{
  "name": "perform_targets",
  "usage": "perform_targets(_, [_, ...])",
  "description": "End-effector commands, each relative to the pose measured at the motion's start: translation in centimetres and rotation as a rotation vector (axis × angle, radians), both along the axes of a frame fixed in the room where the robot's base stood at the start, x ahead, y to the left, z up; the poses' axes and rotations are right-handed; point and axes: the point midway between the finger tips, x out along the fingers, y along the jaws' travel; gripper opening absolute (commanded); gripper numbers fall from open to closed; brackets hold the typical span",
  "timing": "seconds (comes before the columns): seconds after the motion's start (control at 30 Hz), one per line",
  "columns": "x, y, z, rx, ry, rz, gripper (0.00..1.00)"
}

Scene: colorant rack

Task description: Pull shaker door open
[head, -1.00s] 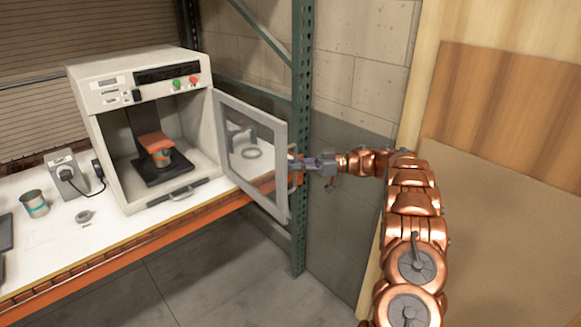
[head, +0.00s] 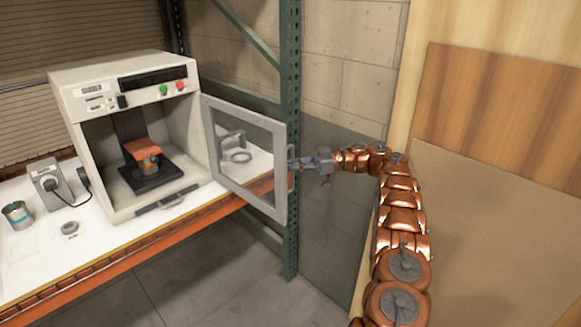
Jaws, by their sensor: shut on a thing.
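The shaker (head: 92,94) is a white box-shaped machine on the bench, with a dark display and green and red buttons along its top front. Its door (head: 233,188), a grey frame with a clear pane, stands wide open, swung out to the right on its right-side hinge. My gripper (head: 296,164) is at the door's outer edge, shut on the door handle (head: 290,180), which is mostly hidden behind the door frame and fingers. Inside the open chamber, a small can (head: 149,165) sits under an orange-red clamp (head: 143,148) on a black platform (head: 152,180).
A green rack post (head: 290,100) stands behind the door. A wooden panel (head: 495,110) is at right.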

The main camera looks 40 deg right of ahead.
Motion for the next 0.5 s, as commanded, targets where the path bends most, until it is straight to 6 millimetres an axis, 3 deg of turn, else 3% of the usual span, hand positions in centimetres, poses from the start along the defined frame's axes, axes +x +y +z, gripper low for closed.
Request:
perform_targets(0.33, [0.05,-0.02,0.19,0.000,-0.004,-0.001,0.00])
perform_targets(0.37, [0.05,-0.01,0.19,0.000,-0.004,-0.001,0.12])
perform_targets(0.5, [0.05,0.00,0.14,0.000,-0.002,0.000,0.26])
